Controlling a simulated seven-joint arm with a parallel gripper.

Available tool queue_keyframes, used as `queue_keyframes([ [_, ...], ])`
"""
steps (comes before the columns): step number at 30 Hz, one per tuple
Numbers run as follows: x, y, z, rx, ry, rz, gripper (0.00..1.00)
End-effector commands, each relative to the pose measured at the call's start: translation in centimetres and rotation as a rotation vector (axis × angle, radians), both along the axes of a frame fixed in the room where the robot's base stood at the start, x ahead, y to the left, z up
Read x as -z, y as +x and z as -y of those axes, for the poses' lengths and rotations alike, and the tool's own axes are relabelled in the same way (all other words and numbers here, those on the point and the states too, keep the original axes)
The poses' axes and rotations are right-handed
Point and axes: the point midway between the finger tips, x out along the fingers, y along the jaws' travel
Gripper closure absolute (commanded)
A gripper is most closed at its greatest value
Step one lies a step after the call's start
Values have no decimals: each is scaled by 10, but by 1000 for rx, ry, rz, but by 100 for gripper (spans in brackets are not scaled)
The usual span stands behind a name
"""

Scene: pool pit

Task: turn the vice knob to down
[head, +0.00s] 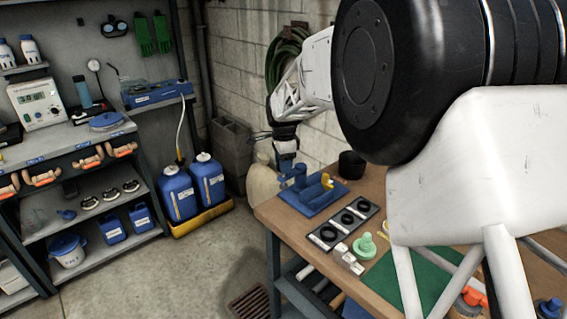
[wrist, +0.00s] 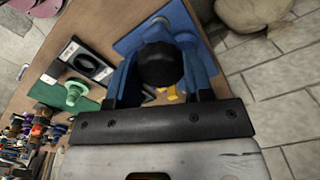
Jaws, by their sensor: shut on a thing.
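The blue vice (head: 300,186) stands on a blue base plate near the far left corner of the wooden bench. It has a small yellow part (head: 327,181) on its right side. My gripper (head: 286,147) is just above the vice's left part, pointing down. In the wrist view, a round black knob (wrist: 160,65) sits between the two fingers of my gripper (wrist: 159,72), which are shut on it. The blue base plate (wrist: 135,40) shows beyond the knob. The knob is hidden by my gripper in the head view, and its turn angle cannot be told.
On the bench (head: 268,208), a black-ringed panel (head: 347,219), a pale green knob-like piece (head: 365,246), a white fitting (head: 348,258) and a black cup (head: 351,163) stand near the vice. My arm covers the right side.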

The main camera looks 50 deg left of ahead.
Motion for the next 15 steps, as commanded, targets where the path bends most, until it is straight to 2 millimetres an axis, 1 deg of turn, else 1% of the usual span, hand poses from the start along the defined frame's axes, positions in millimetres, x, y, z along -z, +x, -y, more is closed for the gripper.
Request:
queue_keyframes([
  [5, -2, 1, 0, -1, 3, 1, 77],
  [6, -2, 1, 0, -1, 3, 1, 52],
  [8, -1, 1, 0, -1, 2, 1, 42],
  [9, -1, 1, 0, -1, 2, 1, 36],
  [11, -1, 0, 0, -1, 1, 0, 27],
  [15, 0, 0, 0, -1, 1, 0, 27],
])
